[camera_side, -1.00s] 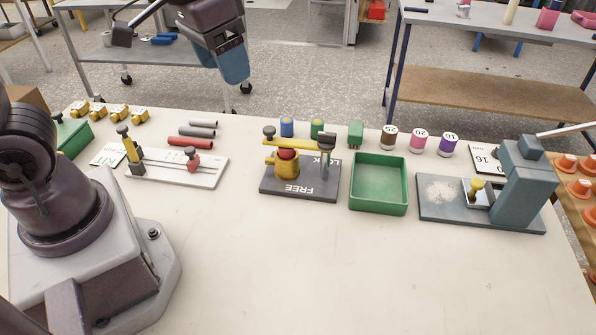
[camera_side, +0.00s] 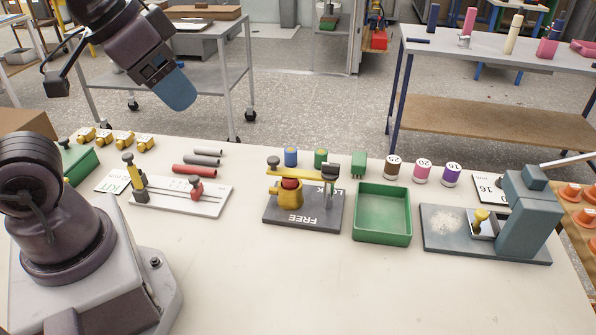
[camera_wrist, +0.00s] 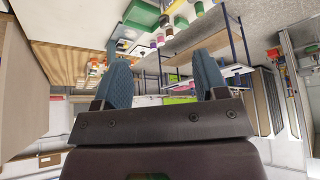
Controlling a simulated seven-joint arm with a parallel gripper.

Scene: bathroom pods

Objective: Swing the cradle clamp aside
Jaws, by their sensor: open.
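The cradle clamp is a yellow bar (camera_side: 302,174) with a dark knob at its left end, in the middle of the table in the side view. It lies across the top of a yellow cradle (camera_side: 289,196) that has a red part in it, and its right end meets an upright grey post (camera_side: 330,182). They stand on a dark plate (camera_side: 284,216) marked FREE and LOCK. My gripper (camera_side: 178,92) is high above and beyond the table's back left, well apart from the clamp. In the wrist view my gripper (camera_wrist: 163,80) has its blue fingers spread with nothing between them.
A green tray (camera_side: 383,238) stands just right of the clamp plate. A slider fixture (camera_side: 182,197) is to the left, a grey press (camera_side: 524,215) to the right. Several spools and small cylinders line the back. The table front is clear.

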